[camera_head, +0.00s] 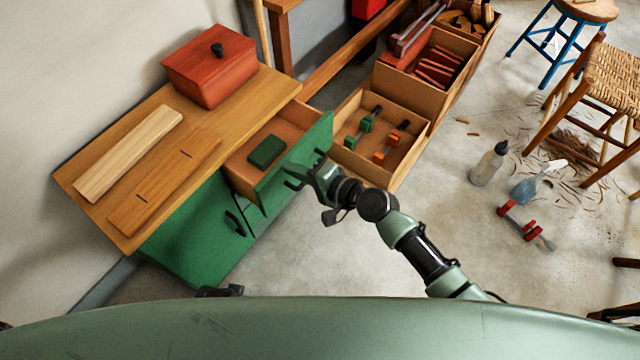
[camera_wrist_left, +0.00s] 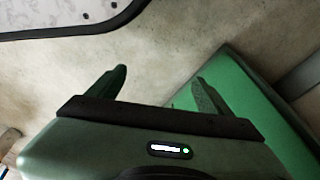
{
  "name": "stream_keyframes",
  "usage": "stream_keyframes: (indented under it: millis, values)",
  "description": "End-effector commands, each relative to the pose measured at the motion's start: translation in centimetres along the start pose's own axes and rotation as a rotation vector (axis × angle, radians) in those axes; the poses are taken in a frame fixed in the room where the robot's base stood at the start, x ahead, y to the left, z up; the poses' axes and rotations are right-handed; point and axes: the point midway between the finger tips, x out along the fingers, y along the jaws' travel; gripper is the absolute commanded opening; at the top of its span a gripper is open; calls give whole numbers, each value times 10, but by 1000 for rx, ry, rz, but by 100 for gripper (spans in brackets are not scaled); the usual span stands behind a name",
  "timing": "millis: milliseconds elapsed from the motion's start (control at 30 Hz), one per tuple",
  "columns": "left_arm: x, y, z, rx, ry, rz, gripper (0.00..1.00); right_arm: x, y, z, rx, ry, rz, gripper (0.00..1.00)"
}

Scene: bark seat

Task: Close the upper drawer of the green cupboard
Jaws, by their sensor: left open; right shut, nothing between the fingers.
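The green cupboard (camera_head: 190,232) has a wooden top and stands at the left in the head view. Its upper drawer (camera_head: 308,150) is pulled out, with a green front and wooden inside. A small dark green box (camera_head: 267,151) lies in it. My right gripper (camera_head: 318,172) is shut and empty, right at the outer face of the drawer front; whether it touches is unclear. The drawer's handle is partly hidden there. My left gripper (camera_wrist_left: 161,72) is open and empty in the left wrist view, with a green cupboard surface (camera_wrist_left: 262,115) beyond it at the right.
A red lidded box (camera_head: 210,70) and two wooden boards (camera_head: 128,152) rest on the cupboard top. A lower door with a dark handle (camera_head: 235,223) is below the drawer. Open crates (camera_head: 410,165) of tools stand just right of the drawer.

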Motion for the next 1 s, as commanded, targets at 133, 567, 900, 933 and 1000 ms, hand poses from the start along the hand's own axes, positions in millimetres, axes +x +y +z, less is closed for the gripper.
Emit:
stream_keyframes:
  millis: [133,567,900,933,1000]
  values:
    - [-15,1,-20,-1,34,2,80,33,-10,1,0,-1,-2,0]
    - [-49,-2,-36,-5,47,-2,80,84,-25,0,0,0,0,0]
    - [-53,-2,-37,-5,47,-3,80,87,-27,0,0,0,1,0]
    - [-53,-2,-37,-5,47,-3,80,87,-27,0,0,0,1,0]
    - [-53,-2,-37,-5,47,-3,80,86,-26,0,0,0,1,0]
